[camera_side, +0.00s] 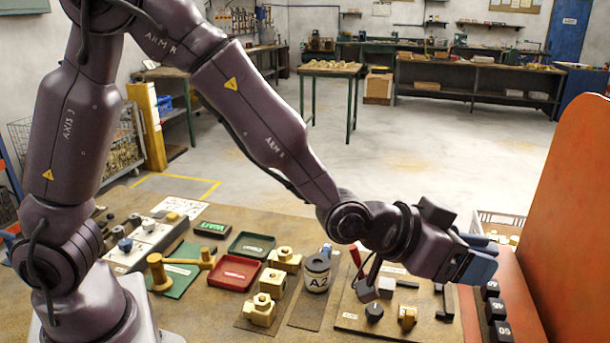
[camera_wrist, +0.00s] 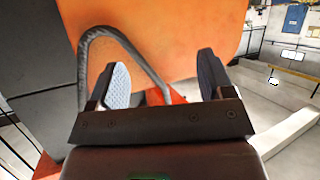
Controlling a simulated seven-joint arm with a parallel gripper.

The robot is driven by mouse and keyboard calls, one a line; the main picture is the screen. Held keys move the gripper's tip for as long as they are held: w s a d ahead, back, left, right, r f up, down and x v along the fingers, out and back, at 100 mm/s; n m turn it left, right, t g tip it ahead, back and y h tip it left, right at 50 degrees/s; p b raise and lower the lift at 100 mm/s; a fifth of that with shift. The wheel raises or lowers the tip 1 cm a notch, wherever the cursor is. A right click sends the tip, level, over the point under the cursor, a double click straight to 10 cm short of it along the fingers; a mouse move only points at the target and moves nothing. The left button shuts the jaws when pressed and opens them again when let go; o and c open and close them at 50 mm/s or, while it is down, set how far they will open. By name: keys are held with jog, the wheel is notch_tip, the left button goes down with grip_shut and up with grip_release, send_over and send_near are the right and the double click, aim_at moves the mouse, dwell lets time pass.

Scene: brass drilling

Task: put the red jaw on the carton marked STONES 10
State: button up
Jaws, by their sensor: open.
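My gripper (camera_side: 482,252) is at the right of the side view, beside the large orange panel. In the wrist view my gripper (camera_wrist: 164,82) has its two fingers wide apart, with no object held between them. A red surface (camera_wrist: 157,96) shows behind the gap between the fingers; I cannot tell whether it belongs to a jaw. I cannot pick out a separate red jaw in either view. No carton with a readable STONES 10 mark shows.
The orange panel (camera_side: 572,210) stands close to the right of my gripper. Several black numbered blocks (camera_side: 497,309) line its red base.

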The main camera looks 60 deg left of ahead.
jog(key=s+a+r+n+g+y, duration=0.1)
jog(key=s+a+r+g, duration=0.1)
jog(key=s+a+r, duration=0.35)
jog(key=s+a+r+g+y, duration=0.1)
jog(key=s+a+r+y, duration=0.15)
jog(key=s+a, duration=0.45)
jog(key=s+a+n+g+y, duration=0.1)
jog(key=s+a+n+g, duration=0.1)
jog(key=s+a, duration=0.6)
jog(key=s+g, duration=0.1)
jog(key=s, duration=0.3)
jog(key=shift+a+g, duration=0.2)
jog(key=shift+g, duration=0.2)
jog(key=shift+s+r, duration=0.1)
